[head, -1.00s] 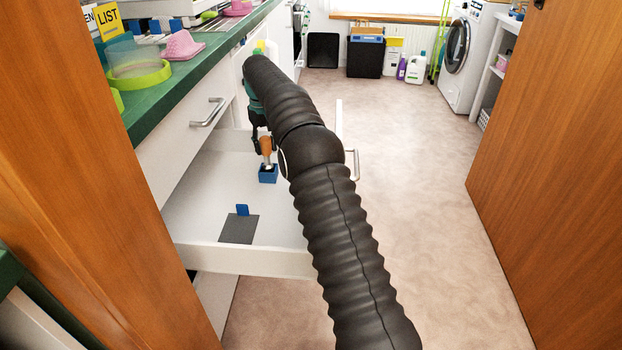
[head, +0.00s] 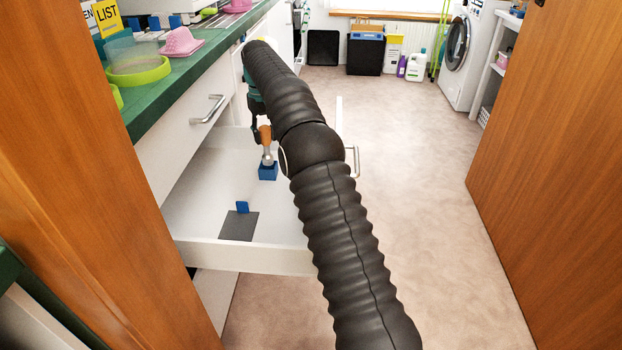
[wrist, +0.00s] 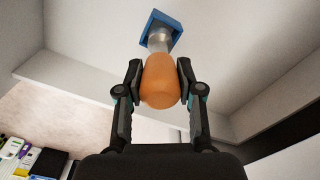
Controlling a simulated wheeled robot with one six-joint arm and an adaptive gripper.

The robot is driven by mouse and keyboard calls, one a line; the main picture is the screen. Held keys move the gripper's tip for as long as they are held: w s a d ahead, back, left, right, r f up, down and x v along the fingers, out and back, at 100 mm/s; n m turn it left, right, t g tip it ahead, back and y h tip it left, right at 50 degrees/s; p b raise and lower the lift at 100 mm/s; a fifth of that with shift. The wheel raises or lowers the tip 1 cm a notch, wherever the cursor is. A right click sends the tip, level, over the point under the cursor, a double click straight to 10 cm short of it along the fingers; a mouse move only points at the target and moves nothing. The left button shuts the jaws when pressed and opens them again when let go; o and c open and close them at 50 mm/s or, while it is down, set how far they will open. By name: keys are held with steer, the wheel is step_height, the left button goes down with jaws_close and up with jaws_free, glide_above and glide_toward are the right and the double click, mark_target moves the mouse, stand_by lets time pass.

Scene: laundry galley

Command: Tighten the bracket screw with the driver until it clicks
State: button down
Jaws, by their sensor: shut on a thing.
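The driver has an orange handle (wrist: 160,82) and a pale metal part below it. In the head view its handle (head: 265,135) is in the open drawer, above a blue block (head: 268,172). My gripper (wrist: 159,74) is shut on the handle, one finger on each side. It shows small and partly hidden by my arm in the head view (head: 262,128). The metal part points down at the blue block, which also shows in the wrist view (wrist: 151,24). I cannot tell whether its tip is still inside the block. I cannot make out the bracket screw.
The open white drawer (head: 245,258) holds a dark grey mat (head: 238,228) with a blue tab (head: 242,207). The green counter (head: 150,104) is above it, with a pink item (head: 181,42) and a lime-rimmed bowl (head: 138,76). Wooden doors flank me. The floor at right is clear.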

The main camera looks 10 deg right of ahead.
steer(key=shift+s+d+r+b, duration=0.1)
steer(key=shift+s+b, duration=0.2)
steer(key=shift+b, duration=0.05)
steer(key=s+d+r+b, duration=0.3)
steer(key=s+d+r, duration=0.1)
steer(key=s, duration=0.5)
steer(key=s+d+r+b, duration=0.4)
steer(key=s+r, duration=0.1)
steer(key=s, duration=0.5)
steer(key=shift+d+r, duration=0.25)
steer(key=shift+p, duration=0.75)
steer(key=shift+f+b, duration=0.7)
steer(key=shift+f, duration=0.8)
stand_by(0.9)
steer(key=c, duration=0.7)
jaws_free()
steer(key=shift+o, duration=0.2)
